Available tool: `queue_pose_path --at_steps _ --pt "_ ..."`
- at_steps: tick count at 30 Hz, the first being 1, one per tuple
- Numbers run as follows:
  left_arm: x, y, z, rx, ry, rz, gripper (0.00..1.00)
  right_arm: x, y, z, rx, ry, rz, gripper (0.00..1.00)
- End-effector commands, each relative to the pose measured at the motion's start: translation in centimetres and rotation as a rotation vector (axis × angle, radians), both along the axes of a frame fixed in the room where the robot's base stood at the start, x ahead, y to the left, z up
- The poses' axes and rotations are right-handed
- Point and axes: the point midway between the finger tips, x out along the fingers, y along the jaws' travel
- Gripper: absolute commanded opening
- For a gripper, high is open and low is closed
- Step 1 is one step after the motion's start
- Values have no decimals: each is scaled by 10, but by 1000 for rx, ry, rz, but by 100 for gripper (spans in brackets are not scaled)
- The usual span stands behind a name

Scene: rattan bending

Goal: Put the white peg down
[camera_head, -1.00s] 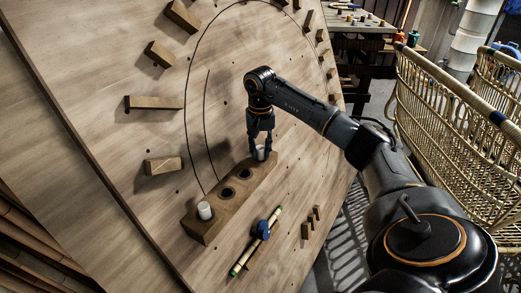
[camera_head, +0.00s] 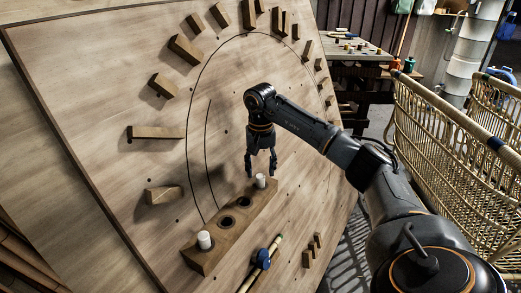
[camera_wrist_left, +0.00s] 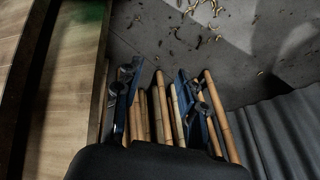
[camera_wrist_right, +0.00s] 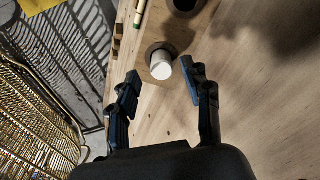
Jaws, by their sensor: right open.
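A wooden block (camera_head: 207,257) with a row of holes is on the big slanted board. A white peg (camera_head: 260,181) stands upright in its far-end hole; it also shows in the right wrist view (camera_wrist_right: 161,69). A second white peg (camera_head: 204,240) stands at the near end. Two dark holes between them are empty. My right gripper (camera_head: 261,174) is open and empty just above the far peg, its fingers either side of the peg in the right wrist view (camera_wrist_right: 160,72). My left gripper (camera_wrist_left: 156,72) is open, over bamboo poles, and out of the head view.
Wooden blocks (camera_head: 157,132) ring a curved line on the board (camera_head: 120,80). A blue-knobbed clamp (camera_head: 262,259) and a bamboo piece (camera_head: 246,281) lie beside the holed block. A rattan chair (camera_head: 440,130) stands at the right. A table (camera_head: 350,48) is behind.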

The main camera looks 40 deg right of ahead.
Motion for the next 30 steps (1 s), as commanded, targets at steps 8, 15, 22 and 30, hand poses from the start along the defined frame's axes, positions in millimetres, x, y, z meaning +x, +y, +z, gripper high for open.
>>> queue_pose_path --at_steps 8,15,22,30 --pt "1 -1 -39 1 22 -3 40 1 0 62 1 -4 0 49" --pt "0 -1 -57 1 28 -4 40 0 0 83 -1 1 0 49" --pt "0 -1 -59 1 27 -4 40 0 0 85 1 1 0 49" --pt "0 -1 -58 1 27 -4 40 1 1 85 0 0 0 49"
